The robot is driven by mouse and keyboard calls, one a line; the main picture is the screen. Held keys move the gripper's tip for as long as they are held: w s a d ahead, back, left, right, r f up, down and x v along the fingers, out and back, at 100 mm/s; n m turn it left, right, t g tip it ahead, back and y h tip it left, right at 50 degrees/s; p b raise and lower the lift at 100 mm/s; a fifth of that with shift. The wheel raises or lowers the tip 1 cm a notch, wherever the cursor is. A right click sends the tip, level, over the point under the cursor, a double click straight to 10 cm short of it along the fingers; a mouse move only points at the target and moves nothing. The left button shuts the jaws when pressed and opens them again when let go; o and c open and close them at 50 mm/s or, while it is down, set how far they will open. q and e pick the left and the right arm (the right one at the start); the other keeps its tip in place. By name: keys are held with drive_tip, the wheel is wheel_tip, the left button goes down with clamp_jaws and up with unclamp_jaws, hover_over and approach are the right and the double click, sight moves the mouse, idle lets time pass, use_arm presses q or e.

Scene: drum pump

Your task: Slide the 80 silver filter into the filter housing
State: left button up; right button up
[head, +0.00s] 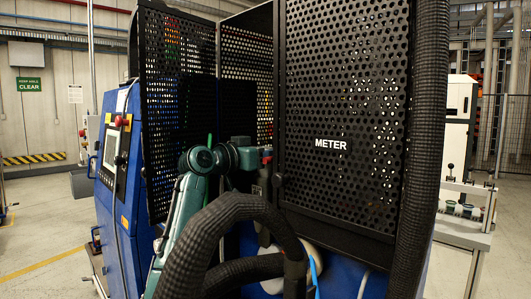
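I cannot make out the silver filter or the filter housing in the head view. A teal arm, which looks like my left one, rises from the bottom left to the gap beside the black perforated METER door (345,110). Its end, where my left gripper (265,160) seems to be, is small and dark near that door's left edge. I cannot see its fingers clearly or whether they hold anything. My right gripper is not in view.
The blue machine cabinet (118,205) has a control panel (112,147) at left. A second perforated panel (178,110) stands open on the left. Thick black ribbed hoses (215,225) cross the foreground and right. A bench (462,225) stands at far right. Floor is clear at far left.

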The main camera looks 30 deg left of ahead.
use_arm(q)
drive_tip(key=shift+f+b, duration=0.7)
drive_tip(key=shift+f, duration=0.7)
drive_tip(key=o, duration=1)
drive_tip(key=shift+c, duration=0.2)
drive_tip(key=b+v, duration=0.2)
drive_tip(key=v, duration=0.7)
